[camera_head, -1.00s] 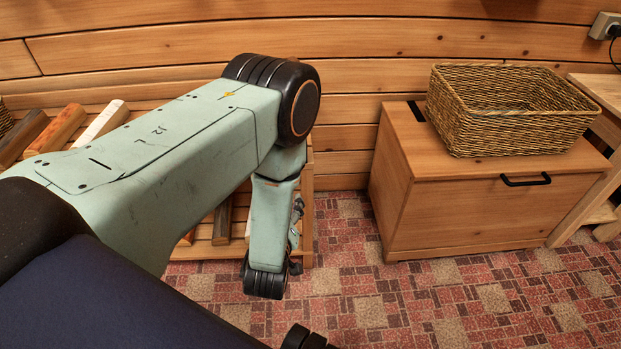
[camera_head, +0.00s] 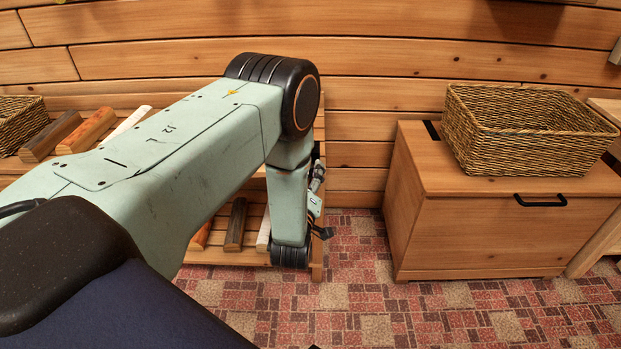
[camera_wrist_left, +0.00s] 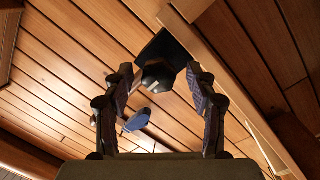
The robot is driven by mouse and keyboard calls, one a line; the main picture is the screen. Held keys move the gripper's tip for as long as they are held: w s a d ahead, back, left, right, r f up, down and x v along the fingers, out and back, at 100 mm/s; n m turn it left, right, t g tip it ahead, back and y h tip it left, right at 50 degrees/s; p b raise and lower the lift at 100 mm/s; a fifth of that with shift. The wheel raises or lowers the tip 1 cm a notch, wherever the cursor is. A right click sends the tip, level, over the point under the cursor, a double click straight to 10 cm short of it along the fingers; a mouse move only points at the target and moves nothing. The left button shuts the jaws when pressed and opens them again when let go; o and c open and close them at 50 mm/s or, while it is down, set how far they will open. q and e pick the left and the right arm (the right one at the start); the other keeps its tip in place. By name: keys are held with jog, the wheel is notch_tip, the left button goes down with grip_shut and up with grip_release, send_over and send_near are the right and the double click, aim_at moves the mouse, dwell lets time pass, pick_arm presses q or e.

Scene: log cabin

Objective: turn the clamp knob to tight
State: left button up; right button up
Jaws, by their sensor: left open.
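In the left wrist view my left gripper (camera_wrist_left: 160,102) is open, its two dark jointed fingers spread apart with nothing held. A dark rounded piece with a small pale mark (camera_wrist_left: 157,76) on a black square plate (camera_wrist_left: 162,50) shows between and beyond the fingertips. It may be the clamp knob, but I cannot tell for sure, nor read its setting. In the head view my left arm reaches in from the left and bends down at the elbow; its gripper fingers cannot be made out there. My right gripper is not in view.
In the head view a wicker basket (camera_head: 520,135) sits on a wooden chest (camera_head: 500,230) at right. A slatted wooden rack (camera_head: 245,255) stands behind my arm. Patterned carpet (camera_head: 370,310) is open in front of the chest.

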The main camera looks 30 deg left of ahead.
pick_arm(q)
jog(key=shift+w+a+r, duration=0.2)
jog(key=shift+w+a, duration=0.15)
jog(key=shift+w, duration=0.1)
jog(key=shift+w+f, duration=0.35)
jog(key=shift+w, duration=0.05)
jog(key=shift+s+r, duration=0.25)
jog(key=shift+r, duration=0.05)
jog(key=shift+c, duration=1)
jog(key=shift+w+f, duration=0.15)
jog(key=shift+f, duration=0.05)
jog(key=c, duration=0.9)
jog(key=shift+c, duration=0.2)
